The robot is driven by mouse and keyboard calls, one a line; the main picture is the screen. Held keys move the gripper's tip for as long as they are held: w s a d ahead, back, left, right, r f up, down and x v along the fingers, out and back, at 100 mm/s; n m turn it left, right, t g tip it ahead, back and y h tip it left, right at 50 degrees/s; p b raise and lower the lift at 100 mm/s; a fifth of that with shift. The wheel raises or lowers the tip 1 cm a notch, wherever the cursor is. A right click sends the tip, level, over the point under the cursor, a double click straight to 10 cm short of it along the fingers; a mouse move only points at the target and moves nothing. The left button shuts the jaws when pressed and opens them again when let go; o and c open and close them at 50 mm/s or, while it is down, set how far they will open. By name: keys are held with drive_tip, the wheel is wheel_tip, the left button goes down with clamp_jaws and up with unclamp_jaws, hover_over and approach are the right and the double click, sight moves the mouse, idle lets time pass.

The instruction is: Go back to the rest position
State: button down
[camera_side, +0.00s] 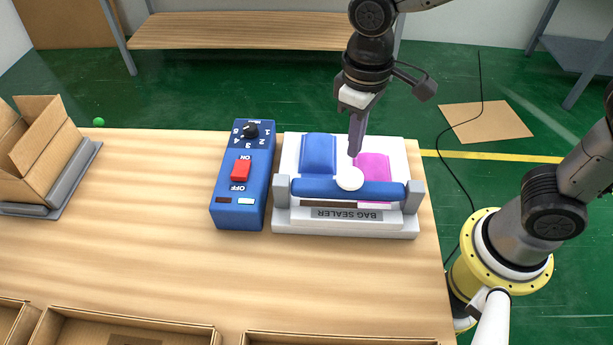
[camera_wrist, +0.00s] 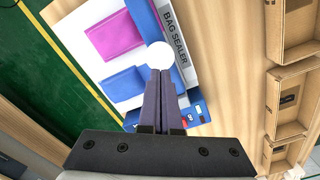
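My gripper (camera_side: 355,154) points down over the bag sealer (camera_side: 290,222) in the side view. In the wrist view its two dark fingers (camera_wrist: 160,72) lie side by side with nothing seen between them, so it is shut. The fingertips are at or just above the sealer's white round knob (camera_side: 349,178); whether they touch it I cannot tell. The knob also shows in the wrist view (camera_wrist: 160,54). The sealer's blue bar (camera_side: 385,190) lies across between two grey posts. A magenta piece (camera_side: 373,165) lies on the sealer, partly under the bar.
A blue control box (camera_side: 226,190) with a red switch (camera_side: 241,170) and a dial stands left of the sealer. An open cardboard box (camera_side: 40,150) stands at the far left. Cardboard trays (camera_side: 120,325) line the near table edge. The table (camera_side: 130,220) between is clear.

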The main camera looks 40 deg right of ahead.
drive_tip(key=s+d+r+m+t, duration=0.2)
drive_tip(key=s+d+r+t, duration=0.1)
drive_tip(key=d+r, duration=0.5)
drive_tip(key=s+d+f+m+t, duration=0.1)
drive_tip(key=s+d+t, duration=0.1)
drive_tip(key=s+d, duration=0.3)
drive_tip(key=s, duration=0.4)
drive_tip(key=shift+s+d+f+t, duration=0.15)
drive_tip(key=shift+d+t, duration=0.15)
drive_tip(key=shift+d, duration=0.1)
